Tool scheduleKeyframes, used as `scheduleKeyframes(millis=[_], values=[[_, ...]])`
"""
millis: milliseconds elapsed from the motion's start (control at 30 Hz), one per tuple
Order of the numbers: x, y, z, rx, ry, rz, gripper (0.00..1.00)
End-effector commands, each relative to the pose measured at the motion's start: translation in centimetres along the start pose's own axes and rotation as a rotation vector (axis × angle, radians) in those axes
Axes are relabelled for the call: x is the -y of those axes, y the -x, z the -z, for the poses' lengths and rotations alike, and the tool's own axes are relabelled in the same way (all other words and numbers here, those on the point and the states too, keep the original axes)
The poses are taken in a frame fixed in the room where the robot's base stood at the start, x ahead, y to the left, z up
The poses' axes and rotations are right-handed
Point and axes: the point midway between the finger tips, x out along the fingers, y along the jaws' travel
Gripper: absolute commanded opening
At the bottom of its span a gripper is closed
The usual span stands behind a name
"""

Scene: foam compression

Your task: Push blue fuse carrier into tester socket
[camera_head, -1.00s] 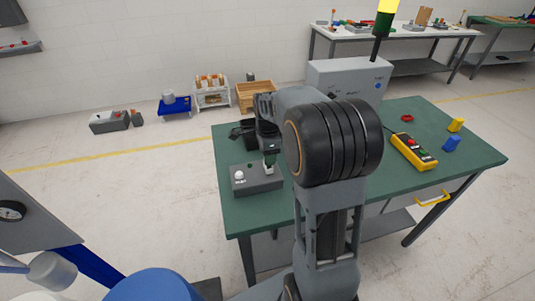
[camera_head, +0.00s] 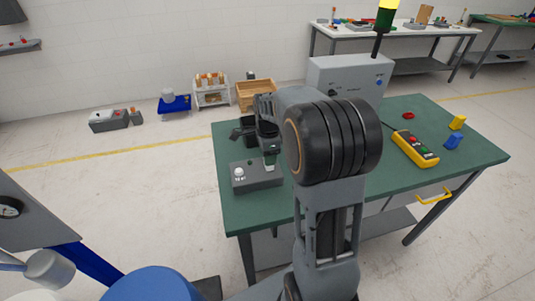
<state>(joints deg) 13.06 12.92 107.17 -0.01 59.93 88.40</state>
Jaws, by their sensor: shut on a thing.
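The tester looks to be the low dark grey box (camera_head: 245,181) on the left of the green-topped table, with a white knob and a small label on top. My gripper (camera_head: 269,163) points down over the right part of this box. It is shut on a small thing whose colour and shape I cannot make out. The socket is hidden under the gripper, so I cannot tell how far the held thing is in. A small blue block (camera_head: 453,142) lies on the right of the table, apart from my gripper.
A yellow pendant (camera_head: 414,148) with buttons, a yellow block (camera_head: 457,122) and a red ring (camera_head: 408,115) lie on the table's (camera_head: 470,160) right side. A grey cabinet (camera_head: 350,82) stands at its back. My arm hides the table's middle.

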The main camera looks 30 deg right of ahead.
Motion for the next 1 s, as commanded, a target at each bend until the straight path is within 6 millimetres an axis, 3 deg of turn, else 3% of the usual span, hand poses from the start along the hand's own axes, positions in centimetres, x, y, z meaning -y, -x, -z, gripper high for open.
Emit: scheduleKeyframes(millis=[400,433,733,1000], values=[[0.00,-0.94,0.01,0.000,0.000,0.000,0.07],[0.00,-0.89,0.01,0.000,0.000,0.000,0.47],[0.00,-0.84,0.01,0.000,0.000,0.000,0.74],[0.01,-0.83,0.00,0.000,0.000,0.000,0.74]])
